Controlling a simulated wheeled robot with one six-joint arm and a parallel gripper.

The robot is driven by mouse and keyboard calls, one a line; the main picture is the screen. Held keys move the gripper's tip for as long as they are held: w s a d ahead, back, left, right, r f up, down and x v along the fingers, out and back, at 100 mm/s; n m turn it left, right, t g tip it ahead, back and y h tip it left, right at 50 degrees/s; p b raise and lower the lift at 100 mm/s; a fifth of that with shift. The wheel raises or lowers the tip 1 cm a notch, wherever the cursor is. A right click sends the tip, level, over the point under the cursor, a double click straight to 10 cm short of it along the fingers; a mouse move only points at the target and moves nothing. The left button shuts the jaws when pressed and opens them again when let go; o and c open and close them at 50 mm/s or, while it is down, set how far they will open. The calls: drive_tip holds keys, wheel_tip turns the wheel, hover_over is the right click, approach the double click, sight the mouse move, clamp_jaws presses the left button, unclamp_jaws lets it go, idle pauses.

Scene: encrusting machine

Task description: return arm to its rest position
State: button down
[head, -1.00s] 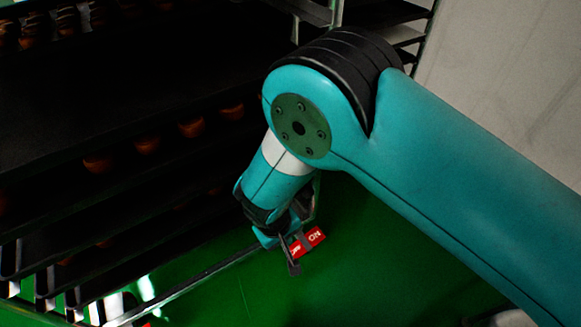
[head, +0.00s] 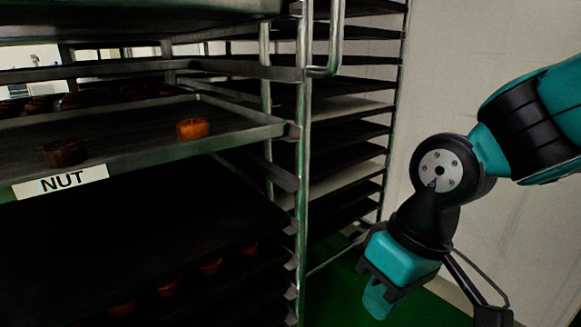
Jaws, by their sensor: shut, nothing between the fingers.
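My arm comes in from the right edge of the head view and bends down at a round joint. My gripper (head: 379,300) is at its lower end, beside the rack and over the green floor. The fingers are hard to make out, with nothing seen held. Thin dark rods run from the wrist down to a small dark part at the lower right.
A metal rack (head: 303,150) with dark trays fills the left and middle. A tray (head: 225,150) labelled NUT (head: 62,181) holds brown round pieces (head: 193,128). A pale wall (head: 455,60) stands behind my arm. Green floor (head: 430,308) shows below.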

drive_tip(key=s+d+r+y+p, duration=0.1)
drive_tip(key=s+d+r+p, duration=0.1)
drive_tip(key=s+d+r, duration=0.35)
wheel_tip(320, 180, up, 37)
drive_tip(key=s+a+p, duration=0.1)
drive_tip(key=p, duration=3.5)
drive_tip(key=shift+a+p, duration=0.35)
drive_tip(key=shift+p, duration=0.05)
